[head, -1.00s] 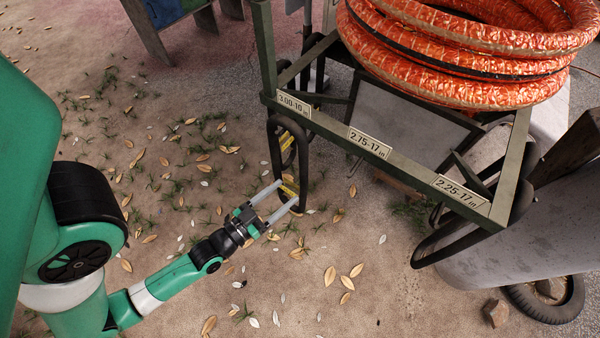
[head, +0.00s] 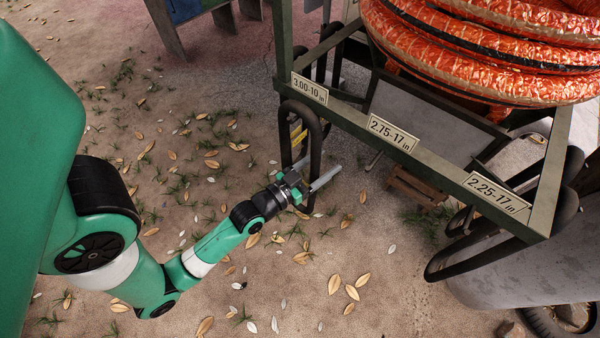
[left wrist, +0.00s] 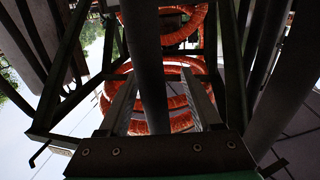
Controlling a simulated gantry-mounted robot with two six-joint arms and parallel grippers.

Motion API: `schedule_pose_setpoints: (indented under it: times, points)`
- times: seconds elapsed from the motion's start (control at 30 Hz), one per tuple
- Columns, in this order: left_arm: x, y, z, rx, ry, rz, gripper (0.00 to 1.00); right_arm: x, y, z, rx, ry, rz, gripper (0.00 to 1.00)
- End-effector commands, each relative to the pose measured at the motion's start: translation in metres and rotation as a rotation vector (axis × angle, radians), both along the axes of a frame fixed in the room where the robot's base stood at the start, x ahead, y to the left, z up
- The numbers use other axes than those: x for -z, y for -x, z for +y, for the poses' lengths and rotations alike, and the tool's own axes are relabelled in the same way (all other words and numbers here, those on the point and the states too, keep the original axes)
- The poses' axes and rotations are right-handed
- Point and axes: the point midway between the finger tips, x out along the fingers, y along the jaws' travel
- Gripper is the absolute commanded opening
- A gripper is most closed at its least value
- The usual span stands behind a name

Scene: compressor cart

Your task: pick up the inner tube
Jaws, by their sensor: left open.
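A black inner tube (head: 315,140) hangs as a long narrow loop from the green cart rack, under the 3.00-10 label. Yellow marks show within its loop. My left gripper (head: 325,165) is at the lower part of this tube in the head view, its pale fingers apart. In the left wrist view, a dark tube strand (left wrist: 150,70) runs between the two open fingers (left wrist: 158,88); I cannot tell whether either finger touches it. More black tubes (head: 470,255) hang under the 2.25-17 label. My right gripper is not in view.
The rack's front rail (head: 400,150) runs above the gripper, with an orange coiled hose (head: 480,50) above. A grey cylindrical body (head: 510,280) and a tire (head: 565,318) stand at the lower right. Open ground with leaves lies in front.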

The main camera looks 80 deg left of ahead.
Motion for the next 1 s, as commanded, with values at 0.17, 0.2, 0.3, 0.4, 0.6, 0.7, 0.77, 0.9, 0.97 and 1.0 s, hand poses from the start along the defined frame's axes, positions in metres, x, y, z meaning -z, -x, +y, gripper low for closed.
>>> schedule_pose_setpoints:
  times: [0.17, 0.2, 0.3, 0.4, 0.6, 0.7, 0.77, 0.9, 0.97, 1.0]
  points:
    - [0.0001, 0.0003, -0.0003, 0.000, 0.000, 0.001, 0.62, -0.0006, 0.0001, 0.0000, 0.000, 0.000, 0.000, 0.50]
    - [0.0001, 0.0003, -0.0003, 0.000, 0.000, 0.001, 0.55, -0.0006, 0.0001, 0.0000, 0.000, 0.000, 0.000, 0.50]
    - [0.0002, 0.0004, -0.0003, 0.000, 0.000, 0.001, 0.37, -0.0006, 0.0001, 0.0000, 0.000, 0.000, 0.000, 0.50]
    - [0.0002, 0.0005, -0.0003, 0.000, 0.000, 0.001, 0.19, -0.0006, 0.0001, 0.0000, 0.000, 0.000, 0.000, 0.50]
    - [0.0003, 0.0006, -0.0003, 0.000, 0.000, 0.001, 0.00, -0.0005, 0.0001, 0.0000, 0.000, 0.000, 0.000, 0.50]
    - [0.0003, 0.0006, -0.0003, 0.000, 0.000, 0.001, 0.00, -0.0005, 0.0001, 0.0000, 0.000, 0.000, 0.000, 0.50]
    - [0.0003, 0.0006, -0.0003, 0.000, 0.000, 0.001, 0.00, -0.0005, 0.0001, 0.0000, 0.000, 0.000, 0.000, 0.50]
    - [0.0004, 0.0006, -0.0003, 0.000, 0.000, 0.001, 0.00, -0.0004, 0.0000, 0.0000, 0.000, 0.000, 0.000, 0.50]
    - [0.0004, 0.0006, -0.0003, 0.000, 0.000, 0.001, 0.00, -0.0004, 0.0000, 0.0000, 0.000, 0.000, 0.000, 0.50]
    - [0.0004, 0.0006, -0.0003, 0.000, 0.000, 0.001, 0.00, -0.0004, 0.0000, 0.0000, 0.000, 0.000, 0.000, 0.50]
